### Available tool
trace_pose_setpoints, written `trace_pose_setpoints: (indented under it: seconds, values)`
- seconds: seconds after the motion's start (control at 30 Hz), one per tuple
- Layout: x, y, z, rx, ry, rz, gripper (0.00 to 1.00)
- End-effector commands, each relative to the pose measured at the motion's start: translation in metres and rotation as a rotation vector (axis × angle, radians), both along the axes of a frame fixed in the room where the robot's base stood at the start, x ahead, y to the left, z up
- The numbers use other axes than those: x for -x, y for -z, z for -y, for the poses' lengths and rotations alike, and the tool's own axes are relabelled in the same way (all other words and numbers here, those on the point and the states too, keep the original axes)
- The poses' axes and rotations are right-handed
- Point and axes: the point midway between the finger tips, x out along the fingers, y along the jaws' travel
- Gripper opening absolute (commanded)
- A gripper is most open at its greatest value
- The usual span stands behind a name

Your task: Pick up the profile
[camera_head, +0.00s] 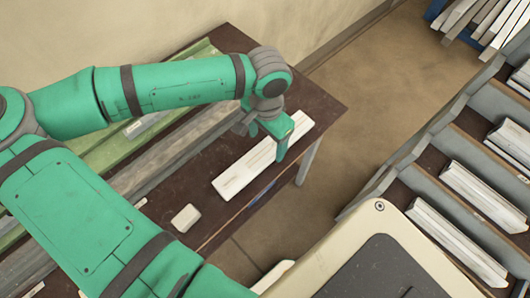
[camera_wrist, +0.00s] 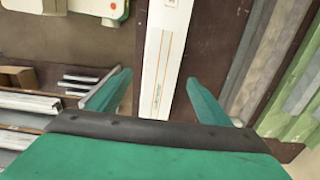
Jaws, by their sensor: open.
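The profile (camera_head: 240,174) is a long white bar with thin orange-brown lines. It lies flat on the dark brown bench top (camera_head: 215,195), near the bench's right edge. My gripper (camera_head: 275,140) is over its far part in the head view. In the wrist view the profile (camera_wrist: 164,55) runs up the picture between the two green fingers of my gripper (camera_wrist: 158,84). The fingers are apart, one on each side of it, with a gap to the bar on the right. I cannot tell how high they are above the bench. My arm hides part of the bench.
A small pale block (camera_head: 185,218) lies on the bench near the profile. Green and grey rails (camera_head: 165,165) run along the bench's left part. A slotted rack (camera_head: 440,150) with several white profiles stands at the right. Open floor (camera_head: 365,95) lies between bench and rack.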

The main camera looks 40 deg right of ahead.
Motion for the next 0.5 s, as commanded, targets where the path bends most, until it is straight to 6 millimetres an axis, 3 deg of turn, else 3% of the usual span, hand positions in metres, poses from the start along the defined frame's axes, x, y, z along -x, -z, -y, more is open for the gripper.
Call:
trace_pose_setpoints:
  seconds: [0.23, 0.5]
  values:
    - [0.002, 0.033, 0.000, -0.003, 0.001, 0.001, 0.72]
    - [0.001, 0.039, 0.000, 0.000, 0.000, 0.000, 0.72]
